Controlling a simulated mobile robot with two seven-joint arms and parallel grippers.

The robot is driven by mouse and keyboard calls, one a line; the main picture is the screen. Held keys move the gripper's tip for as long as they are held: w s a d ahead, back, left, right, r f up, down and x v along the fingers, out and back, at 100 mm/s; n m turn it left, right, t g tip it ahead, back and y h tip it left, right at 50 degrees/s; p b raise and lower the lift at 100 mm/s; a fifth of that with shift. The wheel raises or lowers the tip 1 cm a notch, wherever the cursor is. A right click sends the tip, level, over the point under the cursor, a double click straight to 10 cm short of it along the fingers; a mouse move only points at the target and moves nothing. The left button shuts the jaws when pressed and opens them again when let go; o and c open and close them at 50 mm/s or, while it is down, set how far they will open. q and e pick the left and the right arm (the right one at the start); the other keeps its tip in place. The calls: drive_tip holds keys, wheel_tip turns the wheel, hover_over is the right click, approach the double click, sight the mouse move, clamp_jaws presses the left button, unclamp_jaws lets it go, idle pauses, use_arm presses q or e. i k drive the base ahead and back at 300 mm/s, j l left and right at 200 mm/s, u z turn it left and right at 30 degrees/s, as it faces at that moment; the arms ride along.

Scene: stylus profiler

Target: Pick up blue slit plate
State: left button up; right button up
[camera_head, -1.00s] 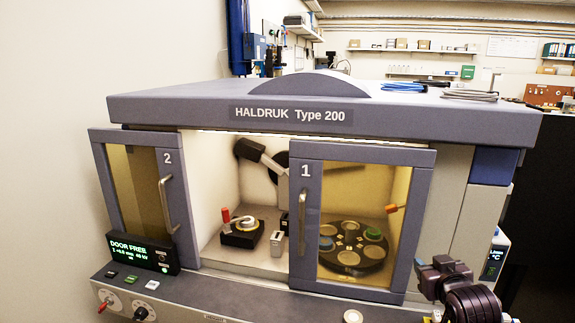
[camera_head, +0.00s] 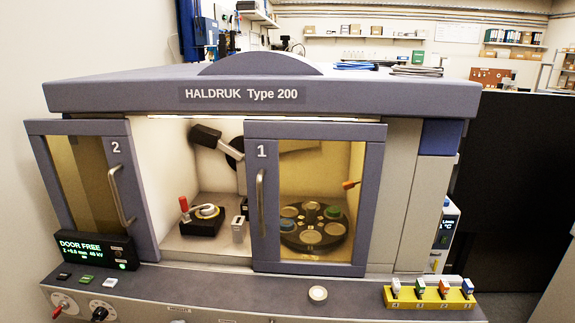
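A yellow rack (camera_head: 430,302) sits at the right end of the front ledge, holding several small upright plates with coloured parts. The blue slit plate (camera_head: 467,288) appears to be the one at the right end. An orange plate (camera_head: 443,288) and a green plate (camera_head: 419,288) stand to its left. Neither of my grippers is in view.
The HALDRUK cabinet has door 1 (camera_head: 252,205) in front of a disc carousel (camera_head: 312,237) and door 2 (camera_head: 84,195) at the left. A round white piece (camera_head: 318,294) lies on the ledge left of the rack. The ledge between them is clear.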

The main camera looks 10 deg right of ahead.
sight(467, 289)
drive_tip(key=l+z, duration=0.1)
drive_tip(key=z, duration=1.35)
drive_tip(key=i+l+u, duration=0.35)
drive_tip(key=l, duration=0.35)
drive_tip(key=i+l+u, duration=0.15)
drive_tip(key=l, duration=0.2)
drive_tip(key=i+l+u, duration=0.2)
drive_tip(key=l, duration=0.2)
